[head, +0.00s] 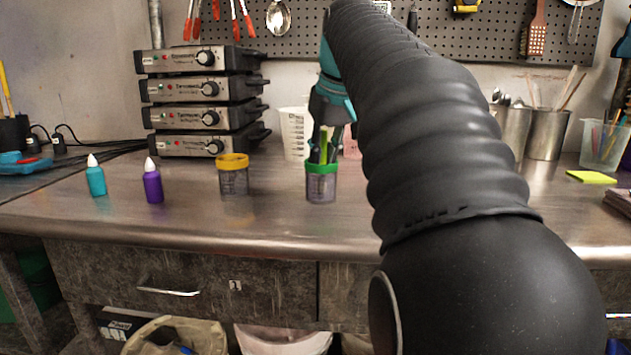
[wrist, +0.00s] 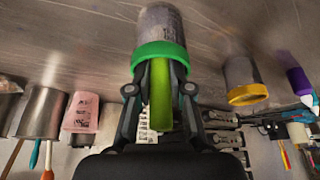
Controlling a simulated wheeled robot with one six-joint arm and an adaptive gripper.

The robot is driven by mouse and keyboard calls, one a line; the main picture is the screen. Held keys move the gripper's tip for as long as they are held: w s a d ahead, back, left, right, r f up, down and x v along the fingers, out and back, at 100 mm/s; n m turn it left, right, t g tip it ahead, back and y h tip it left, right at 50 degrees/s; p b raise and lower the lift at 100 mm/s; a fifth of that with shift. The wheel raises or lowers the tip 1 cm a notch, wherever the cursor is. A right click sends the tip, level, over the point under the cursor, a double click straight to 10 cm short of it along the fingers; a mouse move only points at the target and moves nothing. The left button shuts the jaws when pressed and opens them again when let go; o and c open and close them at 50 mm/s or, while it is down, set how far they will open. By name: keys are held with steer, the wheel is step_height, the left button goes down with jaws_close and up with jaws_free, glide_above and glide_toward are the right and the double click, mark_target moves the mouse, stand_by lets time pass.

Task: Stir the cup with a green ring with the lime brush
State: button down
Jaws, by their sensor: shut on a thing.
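The cup with a green ring (head: 321,187) stands upright on the metal bench, near the middle of the head view. Its green ring also shows in the wrist view (wrist: 158,53), at the top centre. The lime brush (head: 323,144) is upright above this cup, and its handle also shows in the wrist view (wrist: 160,105). My gripper (wrist: 160,75) is shut on the brush, with its fingertips close to the cup's rim. The brush's lower end is hidden at the rim, apparently inside the cup.
A cup with a yellow ring (head: 233,178) stands to the left. Purple (head: 152,185) and teal (head: 96,180) bottles are further left. A stack of grey devices (head: 180,92) and a white beaker (head: 295,133) stand behind. The bench right of the green-ringed cup is partly hidden by my arm.

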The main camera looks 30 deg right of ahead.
steer(key=shift+w+d+r+p, duration=0.1)
steer(key=shift+w+d+p, duration=0.1)
steer(key=shift+w+p, duration=0.45)
steer(key=shift+w+a, duration=0.45)
steer(key=shift+a, duration=0.1)
steer(key=shift+s+a, duration=0.35)
steer(key=shift+a, duration=0.25)
steer(key=shift+s, duration=0.6)
steer(key=shift+s+d, duration=0.3)
steer(key=shift+d, duration=0.35)
